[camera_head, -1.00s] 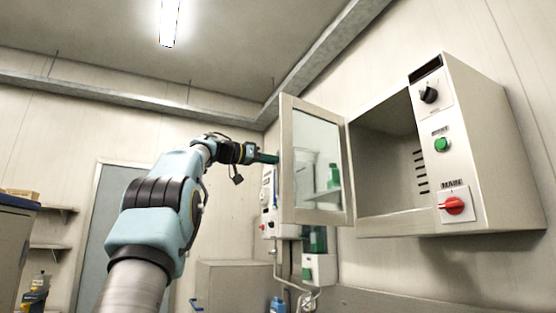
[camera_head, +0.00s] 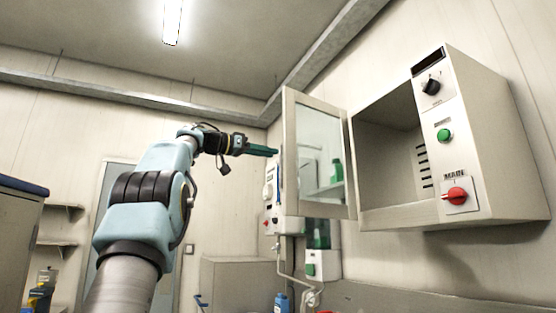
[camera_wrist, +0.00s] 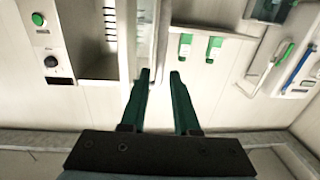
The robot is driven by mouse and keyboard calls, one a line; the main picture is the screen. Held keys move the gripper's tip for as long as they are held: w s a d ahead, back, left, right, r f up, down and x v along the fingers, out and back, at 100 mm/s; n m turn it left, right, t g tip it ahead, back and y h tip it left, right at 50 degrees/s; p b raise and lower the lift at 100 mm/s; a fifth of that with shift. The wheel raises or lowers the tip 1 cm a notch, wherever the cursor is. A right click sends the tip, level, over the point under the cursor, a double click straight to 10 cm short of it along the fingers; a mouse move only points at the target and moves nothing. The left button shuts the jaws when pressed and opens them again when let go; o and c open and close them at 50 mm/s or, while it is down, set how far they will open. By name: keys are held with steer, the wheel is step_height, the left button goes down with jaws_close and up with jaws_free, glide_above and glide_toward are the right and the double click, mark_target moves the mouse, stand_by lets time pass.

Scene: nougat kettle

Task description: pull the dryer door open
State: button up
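The dryer (camera_head: 480,150) is a beige wall cabinet at the right in the head view. Its glazed door (camera_head: 289,165) stands swung wide open to the left, baring the empty-looking interior. My gripper (camera_head: 274,152), with dark green fingers, is just left of the door's free edge, apparently clear of it. In the wrist view my gripper (camera_wrist: 161,76) has its fingers spread with a gap between them. The door (camera_wrist: 145,30) shows beyond the fingertips there, beside the dryer's opening. I see nothing held.
The dryer's front carries a black knob (camera_head: 431,87), a green button (camera_head: 445,135) and a red switch (camera_head: 456,196). Wall units with green parts (camera_head: 318,235) are behind and below the door. A grey cabinet (camera_head: 240,285) stands low at the back.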

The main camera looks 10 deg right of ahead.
steer(key=b+v, duration=0.1)
steer(key=v, duration=0.4)
steer(key=shift+s+a, duration=0.15)
steer(key=shift+a, duration=0.2)
steer(key=w+d+f+n+t+y, duration=0.1)
steer(key=w+f+n+y, duration=0.25)
steer(key=f, duration=0.55)
steer(key=w+d+f+n+y, duration=0.15)
steer(key=w+f+n, duration=0.25)
steer(key=f, duration=0.4)
step_height(320, 180, down, 18)
steer(key=s+a+n+g+y, duration=0.1)
steer(key=s+a+n+y, duration=0.1)
steer(key=n+y, duration=0.15)
steer(key=s+a+f+n+g+y, duration=0.1)
steer(key=s+a+f+y, duration=0.2)
steer(key=s+f, duration=0.55)
steer(key=s+a+f+n+g+y, duration=0.1)
steer(key=s+a+f+g+y, duration=0.3)
steer(key=f, duration=0.8)
steer(key=s+a+f, duration=0.1)
steer(key=s+f, duration=0.5)
steer(key=s, duration=0.3)
steer(key=s+a+f+y, duration=0.1)
steer(key=s+a+f, duration=0.1)
steer(key=s+f, duration=0.4)
steer(key=s, duration=0.4)
steer(key=shift+s+a+f, duration=0.2)
steer(key=shift+s, duration=0.1)
